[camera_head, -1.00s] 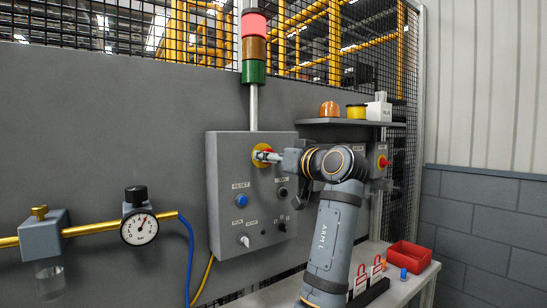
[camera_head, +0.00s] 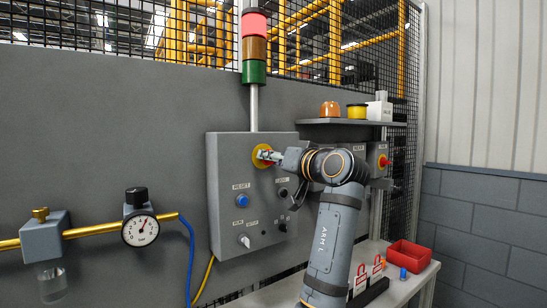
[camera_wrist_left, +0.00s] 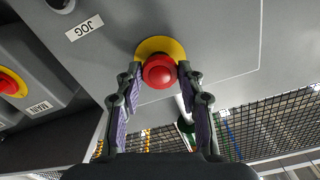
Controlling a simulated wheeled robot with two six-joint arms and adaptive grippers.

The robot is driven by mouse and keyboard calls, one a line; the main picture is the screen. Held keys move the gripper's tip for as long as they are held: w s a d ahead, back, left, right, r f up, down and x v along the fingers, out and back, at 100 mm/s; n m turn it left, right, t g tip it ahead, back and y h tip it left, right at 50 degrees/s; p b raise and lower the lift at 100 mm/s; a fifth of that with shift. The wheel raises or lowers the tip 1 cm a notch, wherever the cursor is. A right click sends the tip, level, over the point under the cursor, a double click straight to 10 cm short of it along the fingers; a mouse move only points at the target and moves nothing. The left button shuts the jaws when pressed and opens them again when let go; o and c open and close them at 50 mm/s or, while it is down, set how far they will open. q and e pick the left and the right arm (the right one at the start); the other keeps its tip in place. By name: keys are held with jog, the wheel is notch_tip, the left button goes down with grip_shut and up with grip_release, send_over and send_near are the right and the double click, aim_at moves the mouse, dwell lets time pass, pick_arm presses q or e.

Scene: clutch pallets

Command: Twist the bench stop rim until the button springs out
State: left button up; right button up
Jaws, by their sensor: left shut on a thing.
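The bench stop is a red mushroom button on a yellow disc (camera_head: 257,151), high on the front of the grey control box (camera_head: 228,216). In the left wrist view the red button (camera_wrist_left: 159,71) sits in front of its yellow disc (camera_wrist_left: 160,47). My left gripper (camera_head: 268,156) reaches it from the right; in the wrist view its two fingers (camera_wrist_left: 160,74) close on opposite sides of the red rim. The head view mostly hides the button behind the fingers. Whether the button is in or out cannot be told. My right gripper is in neither view.
Below on the box are a blue button (camera_head: 241,200) and selector knobs. A shelf (camera_head: 350,122) is above; a red tray (camera_head: 408,255) and padlocks are on the bench.

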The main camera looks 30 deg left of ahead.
pick_arm(q)
jog(key=shift+r+m+p, duration=0.1)
jog(key=shift+m+p, duration=0.85)
jog(key=shift+m, duration=1.75)
jog(key=o, duration=1.2)
notch_tip(320, 180, up, 10)
jog(key=shift+f, duration=0.1)
